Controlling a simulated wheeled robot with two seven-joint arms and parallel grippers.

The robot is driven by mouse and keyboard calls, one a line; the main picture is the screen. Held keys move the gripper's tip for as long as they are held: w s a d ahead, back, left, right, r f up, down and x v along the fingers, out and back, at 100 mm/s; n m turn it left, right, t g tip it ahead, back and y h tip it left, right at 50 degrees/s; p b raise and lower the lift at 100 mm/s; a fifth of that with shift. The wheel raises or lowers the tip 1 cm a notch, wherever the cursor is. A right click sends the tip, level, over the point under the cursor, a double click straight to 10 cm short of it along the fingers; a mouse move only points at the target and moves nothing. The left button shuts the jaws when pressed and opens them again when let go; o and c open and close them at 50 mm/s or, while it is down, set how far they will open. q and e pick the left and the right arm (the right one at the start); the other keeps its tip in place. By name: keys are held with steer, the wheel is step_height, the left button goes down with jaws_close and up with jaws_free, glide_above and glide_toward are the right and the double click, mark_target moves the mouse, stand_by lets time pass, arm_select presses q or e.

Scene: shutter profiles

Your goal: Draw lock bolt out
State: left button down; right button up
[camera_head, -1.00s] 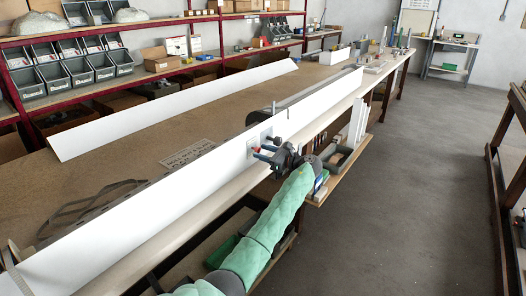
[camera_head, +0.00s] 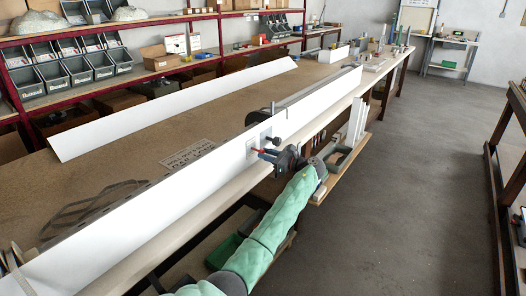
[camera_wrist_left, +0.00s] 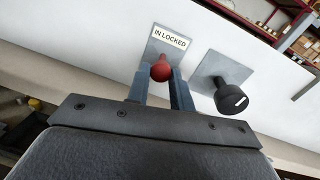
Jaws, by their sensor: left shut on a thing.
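The lock bolt shows as a red knob (camera_wrist_left: 160,71) below a plate labelled "IN LOCKED" (camera_wrist_left: 170,38) on a long white profile (camera_head: 190,195). My left gripper (camera_wrist_left: 160,82) has its two blue-grey fingers on either side of the red knob and is shut on it. In the head view the left gripper (camera_head: 266,155) reaches the profile's front face from the right. A black knob (camera_wrist_left: 230,97) with a white mark sits on a grey square plate to the right of the fingers, apart from them. The bolt's shaft is mostly hidden. My right gripper is not in view.
The profile stands along the front of a long brown workbench (camera_head: 110,180). A second white profile (camera_head: 170,112) lies behind it. A low side shelf with upright white pieces (camera_head: 356,122) is close to my left arm. Open floor (camera_head: 420,200) lies to the right.

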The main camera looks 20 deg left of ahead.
arm_select(q)
steer(key=shift+d+f, duration=0.1)
steer(key=c, duration=1.2)
jaws_free()
steer(key=shift+d, duration=0.2)
steer(key=shift+c, duration=0.2)
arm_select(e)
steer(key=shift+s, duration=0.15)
arm_select(q)
steer(key=shift+a, duration=0.1)
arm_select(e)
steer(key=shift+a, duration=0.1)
arm_select(q)
steer(key=b+v, duration=0.2)
steer(key=v, duration=0.6)
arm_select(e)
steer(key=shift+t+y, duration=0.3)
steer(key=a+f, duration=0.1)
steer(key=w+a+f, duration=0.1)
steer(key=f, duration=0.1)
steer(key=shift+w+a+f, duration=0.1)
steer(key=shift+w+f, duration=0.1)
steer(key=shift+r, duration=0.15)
